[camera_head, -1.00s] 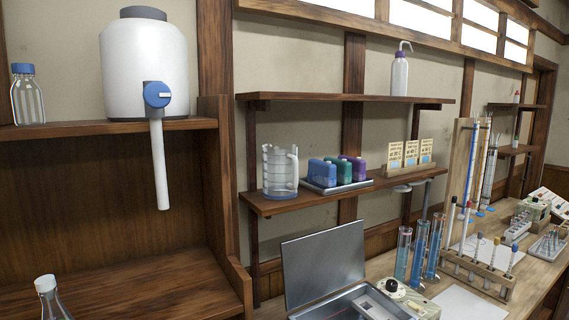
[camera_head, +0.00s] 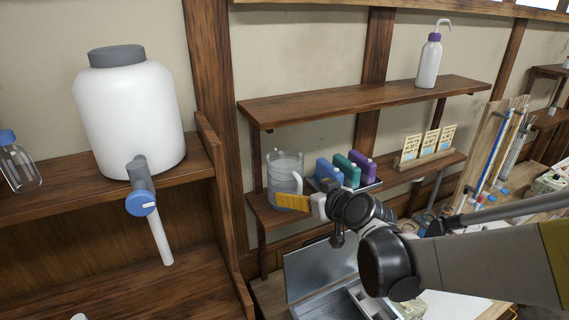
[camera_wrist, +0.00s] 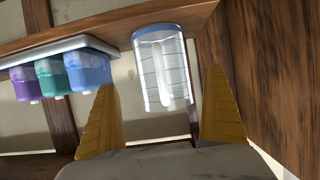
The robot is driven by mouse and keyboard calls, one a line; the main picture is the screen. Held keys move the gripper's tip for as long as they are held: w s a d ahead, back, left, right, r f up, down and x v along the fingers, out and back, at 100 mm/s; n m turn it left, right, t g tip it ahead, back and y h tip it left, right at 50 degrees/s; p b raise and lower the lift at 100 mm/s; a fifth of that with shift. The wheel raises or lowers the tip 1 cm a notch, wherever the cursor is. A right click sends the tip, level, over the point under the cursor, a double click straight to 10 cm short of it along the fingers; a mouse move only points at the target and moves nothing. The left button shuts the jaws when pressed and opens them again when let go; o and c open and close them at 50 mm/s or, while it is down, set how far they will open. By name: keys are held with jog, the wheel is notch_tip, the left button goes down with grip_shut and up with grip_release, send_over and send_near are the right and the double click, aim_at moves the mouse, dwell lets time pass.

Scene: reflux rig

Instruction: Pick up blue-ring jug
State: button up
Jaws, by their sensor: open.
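The clear jug (camera_head: 285,170) stands on the lower wall shelf, at its left end. In the wrist view the jug (camera_wrist: 162,70) shows upside down, with a blue ring around its base and its handle facing me. My gripper (camera_head: 291,202) is open, with yellow fingers at the jug's lower front in the head view. In the wrist view my gripper (camera_wrist: 160,82) has one finger on each side of the jug, with gaps showing. I cannot tell how deep the jug sits between them. The fingers hide part of the jug's base in the head view.
An upper shelf (camera_head: 360,101) runs above. A wooden side panel (camera_head: 224,210) stands to the left. An open metal case (camera_head: 320,268) lies below.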

aim_at(296, 188)
jog(key=x, duration=0.4)
jog(key=shift+w+f, duration=0.1)
jog(key=x, duration=0.5)
jog(key=shift+w+a+p, duration=0.2)
jog(key=shift+a+p, duration=0.05)
jog(key=shift+p, duration=0.15)
jog(key=shift+s, duration=0.15)
jog(key=shift+c, duration=0.7)
jog(key=c, duration=1)
